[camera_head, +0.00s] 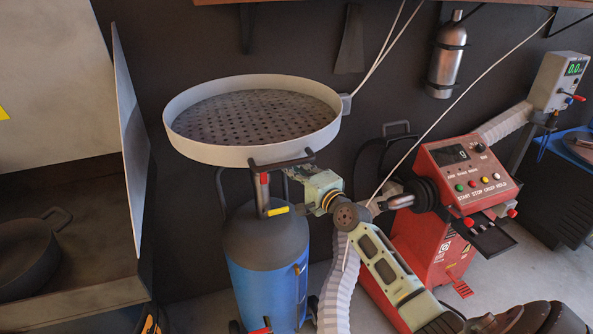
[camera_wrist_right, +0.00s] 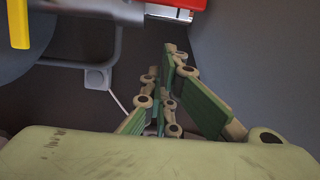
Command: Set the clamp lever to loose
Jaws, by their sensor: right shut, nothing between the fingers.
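The blue waste tank (camera_head: 270,285) with a dark top stands under a wide round perforated pan. A short post with a red part (camera_head: 264,179) rises from its top, and a small yellow handle (camera_head: 277,210) sticks out at its foot. A yellow bar (camera_wrist_right: 18,24) also shows at the upper left of the right wrist view. I cannot tell for sure which of these is the clamp lever. My right gripper (camera_head: 296,171) is just right of the post, below the pan; its fingers (camera_wrist_right: 167,72) are closed together and empty. My left gripper is out of view.
The round pan (camera_head: 205,155) overhangs the gripper closely. A red machine (camera_head: 440,235) with a button panel stands at right, behind my right arm. A grey cabinet (camera_head: 85,290) with an upright panel is at left. Dark wall behind.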

